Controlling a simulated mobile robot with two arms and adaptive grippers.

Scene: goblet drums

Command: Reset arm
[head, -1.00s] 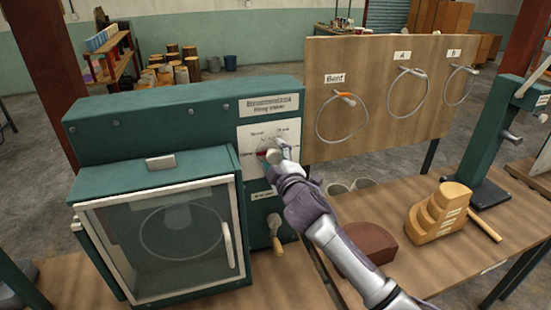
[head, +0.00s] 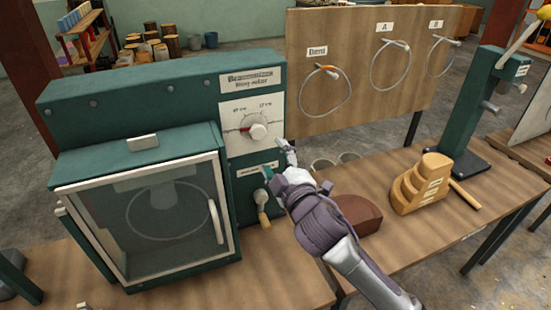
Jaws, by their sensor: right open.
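My right gripper (head: 280,160) is open and empty in the head view. It is in front of the green ring-making machine (head: 100,115), below and to the right of its dial. The white dial knob (head: 258,131) is fully in view on its white plate, with a red pointer toward the left. The gripper is apart from the knob. A wooden-handled crank (head: 262,205) sits just left of and below the gripper. The machine's glass door (head: 160,225) is closed, with a ring faintly visible behind it. My left gripper is not clearly in view.
A wooden board (head: 340,105) behind carries several metal rings, labelled Bent, A and B. A stepped wooden block (head: 420,185) and a brown half-round block (head: 357,214) stand on the bench (head: 420,240). A green press stand (head: 470,115) rises at the right.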

